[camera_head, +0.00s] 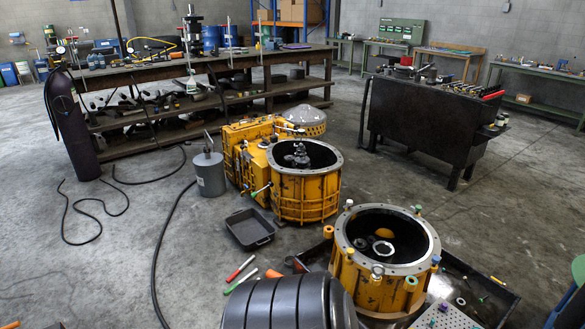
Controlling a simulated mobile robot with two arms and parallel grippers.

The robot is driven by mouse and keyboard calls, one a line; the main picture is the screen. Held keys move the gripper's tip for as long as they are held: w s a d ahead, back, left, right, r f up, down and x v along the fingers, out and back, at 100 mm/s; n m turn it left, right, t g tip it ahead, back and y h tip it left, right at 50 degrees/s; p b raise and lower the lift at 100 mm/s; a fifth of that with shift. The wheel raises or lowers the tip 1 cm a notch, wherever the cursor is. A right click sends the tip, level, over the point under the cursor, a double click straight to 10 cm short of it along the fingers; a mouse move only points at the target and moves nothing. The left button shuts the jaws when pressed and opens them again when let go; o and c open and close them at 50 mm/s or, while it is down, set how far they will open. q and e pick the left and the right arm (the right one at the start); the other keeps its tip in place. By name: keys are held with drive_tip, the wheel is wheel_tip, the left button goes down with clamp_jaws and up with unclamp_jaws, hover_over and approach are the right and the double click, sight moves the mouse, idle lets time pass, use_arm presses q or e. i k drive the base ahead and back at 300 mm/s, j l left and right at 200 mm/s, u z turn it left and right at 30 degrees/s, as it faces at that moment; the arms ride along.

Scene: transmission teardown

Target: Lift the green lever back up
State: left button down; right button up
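A small lever with a green grip (256,193) sticks out from the lower front of the yellow transmission housing (258,160). It slants down to the left, close to the open round bell end (305,195). No gripper touches it. Neither of my grippers can be made out in the head view. Another green handle (241,281) lies loose on the floor beside a red one (241,268).
A grey can (209,173) stands just left of the housing, and a black tray (249,229) lies in front. A second yellow housing (380,278) stands in a large dark tray (497,297). A dark ribbed object (290,305) fills the bottom middle. Hoses cross the floor at left.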

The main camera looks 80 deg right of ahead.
sight(271, 184)
drive_tip(key=z, duration=2.55)
